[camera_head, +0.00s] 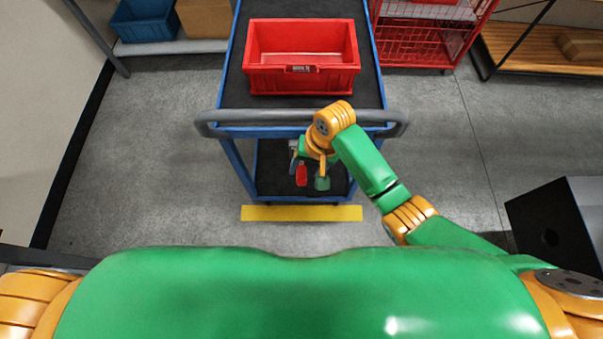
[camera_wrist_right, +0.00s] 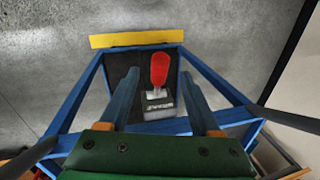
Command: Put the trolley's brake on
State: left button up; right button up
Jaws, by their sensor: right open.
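The blue trolley (camera_head: 232,160) stands ahead of me, with a dark top deck, a lower deck and a grey push handle (camera_head: 240,122). Its brake lever (camera_head: 301,176) has a red grip and shows low at the trolley's near end. In the right wrist view the red lever (camera_wrist_right: 159,68) rises from a grey block (camera_wrist_right: 158,103) with small lettering I cannot read. My right gripper (camera_wrist_right: 160,88) is open, its fingers apart on either side of the lever in the picture. I cannot tell how close they are to it. My left gripper is out of view.
A red crate (camera_head: 302,80) sits on the trolley's top deck. A yellow floor strip (camera_head: 301,213) lies at the trolley's near end. A red mesh cart (camera_head: 415,45) and a wooden shelf (camera_head: 535,50) stand at the right. A black box (camera_head: 560,225) stands nearer. Floor left is clear.

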aim_at(303, 177)
jog(key=f, duration=0.3)
jog(key=a+f+b, duration=0.1)
jog(key=f, duration=0.2)
jog(key=shift+a+f, duration=0.1)
jog(key=shift+a, duration=0.1)
grip_shut()
dwell(1.0)
